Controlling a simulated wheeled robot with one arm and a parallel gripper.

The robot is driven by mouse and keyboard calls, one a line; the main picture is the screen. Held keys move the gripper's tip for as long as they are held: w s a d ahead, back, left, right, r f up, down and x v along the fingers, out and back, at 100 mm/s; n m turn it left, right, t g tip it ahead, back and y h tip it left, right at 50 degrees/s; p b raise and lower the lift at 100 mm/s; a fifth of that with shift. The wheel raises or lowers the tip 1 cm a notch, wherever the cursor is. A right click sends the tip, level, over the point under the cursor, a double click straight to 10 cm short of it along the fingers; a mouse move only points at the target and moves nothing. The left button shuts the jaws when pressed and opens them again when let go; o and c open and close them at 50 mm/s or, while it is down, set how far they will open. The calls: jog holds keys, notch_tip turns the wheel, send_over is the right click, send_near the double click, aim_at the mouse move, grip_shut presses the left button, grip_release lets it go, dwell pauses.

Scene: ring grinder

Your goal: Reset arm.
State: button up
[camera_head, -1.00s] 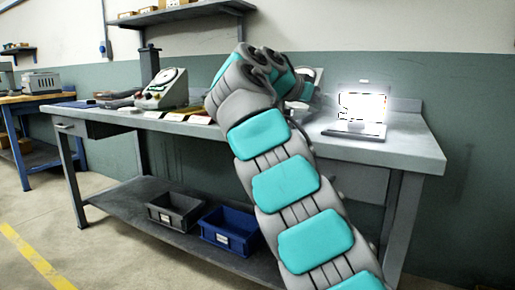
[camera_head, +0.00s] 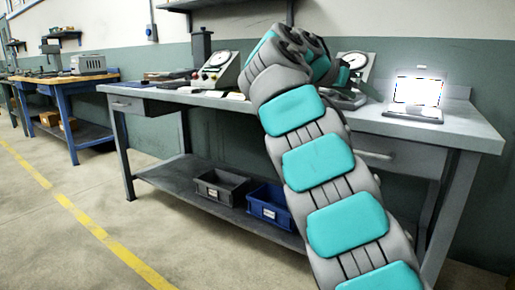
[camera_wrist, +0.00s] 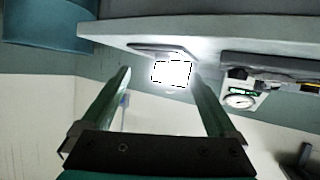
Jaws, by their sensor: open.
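My arm with teal pads rises across the head view in front of the workbench (camera_head: 465,125) and bends over near its top. The gripper itself is hidden behind the arm there. In the wrist view my gripper (camera_wrist: 160,92) shows two fingers spread wide apart with nothing between them that they touch. Beyond the fingers is a bright lit screen (camera_wrist: 172,73), which also shows in the head view (camera_head: 418,92) on the right end of the bench.
A gauge device (camera_head: 218,70) and another dial device (camera_head: 355,68) stand on the bench. Grey (camera_head: 220,187) and blue (camera_head: 268,207) bins sit on its lower shelf. A wooden-topped table (camera_head: 65,78) stands at left. The floor with a yellow line (camera_head: 95,230) is clear at front left.

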jog(key=s+d+f+n+g+y+p, duration=0.1)
jog(key=s+d+f+n+g+y, duration=0.15)
jog(key=s+f, duration=0.65)
jog(key=s+d+f+n+g+y+p, duration=0.1)
jog(key=s+f+n+g+y, duration=0.15)
jog(key=s+f, duration=0.65)
jog(key=s+a+f+n+g+y, duration=0.1)
jog(key=s+a+f, duration=0.3)
jog(key=s, duration=0.5)
jog(key=s+a+f+n+y, duration=0.3)
jog(key=s+a+f, duration=0.2)
jog(key=s+f, duration=0.4)
jog(key=s+a+f+n+g+y+p, duration=0.1)
jog(key=s+a+f+n+y, duration=0.1)
jog(key=s+f, duration=0.4)
jog(key=s+a+n, duration=0.1)
jog(key=s+a, duration=0.1)
jog(key=s, duration=0.2)
jog(key=shift+a+f+g+y, duration=0.2)
jog(key=shift+a+g+y, duration=0.1)
jog(key=shift+a+y, duration=0.1)
